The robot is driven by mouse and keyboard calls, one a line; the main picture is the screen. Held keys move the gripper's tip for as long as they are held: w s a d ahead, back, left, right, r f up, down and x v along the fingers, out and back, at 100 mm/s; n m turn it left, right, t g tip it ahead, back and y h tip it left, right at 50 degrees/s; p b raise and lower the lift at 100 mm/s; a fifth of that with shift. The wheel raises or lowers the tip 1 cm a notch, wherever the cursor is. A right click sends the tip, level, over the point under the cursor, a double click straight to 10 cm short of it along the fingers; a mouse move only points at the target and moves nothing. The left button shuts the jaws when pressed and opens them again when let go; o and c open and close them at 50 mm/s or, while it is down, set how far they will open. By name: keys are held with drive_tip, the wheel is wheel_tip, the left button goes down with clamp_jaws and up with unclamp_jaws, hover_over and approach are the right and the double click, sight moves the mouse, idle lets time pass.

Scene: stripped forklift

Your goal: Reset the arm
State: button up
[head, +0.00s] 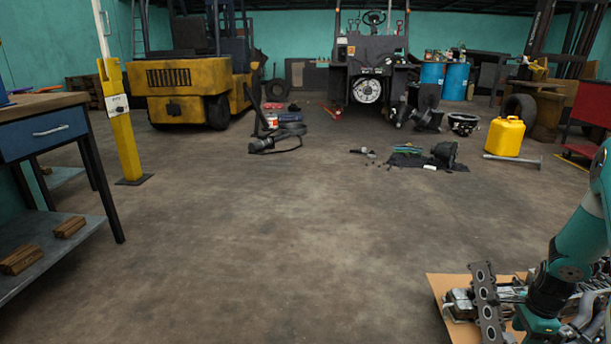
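My teal arm (580,245) comes in from the right edge and reaches down to the lower right corner. Its dark wrist (548,290) is low over a tan board with metal engine parts. A dark metal plate with a row of round holes (486,303) stands upright just left of the wrist. I cannot make out my gripper's fingers among the metal parts. I cannot tell whether they are open or shut, or whether they touch the plate.
A workbench with a blue drawer (45,132) stands at the left, beside a yellow post (122,125). A yellow forklift (190,75) and a stripped forklift (375,65) stand behind. A yellow jerrycan (505,137) stands at the right. The middle floor is clear.

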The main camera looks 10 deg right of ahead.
drive_tip(key=w+a+r+n+t, duration=0.1)
drive_tip(key=w+a+r+n, duration=0.5)
drive_tip(key=w+a+r, duration=0.35)
drive_tip(key=s+a+r+n+y, duration=0.1)
drive_tip(key=a+r+n, duration=0.4)
drive_tip(key=a+r, duration=0.45)
drive_tip(key=s+a+r+n+y, duration=0.1)
drive_tip(key=a+r+n, duration=0.5)
drive_tip(key=a, duration=0.6)
drive_tip(key=s+a+r+n+g+y+p, duration=0.1)
drive_tip(key=s+a+r+n, duration=0.55)
drive_tip(key=s+a, duration=0.3)
drive_tip(key=s+a+r+n+y, duration=0.1)
drive_tip(key=s+a+r+n, duration=0.6)
drive_tip(key=s, duration=0.4)
wheel_tip(320, 180, up, 29)
drive_tip(key=p, duration=3)
drive_tip(key=shift+w+a+r, duration=0.15)
drive_tip(key=shift+w+a, duration=0.05)
drive_tip(key=shift+w, duration=0.05)
drive_tip(key=shift+m, duration=0.25)
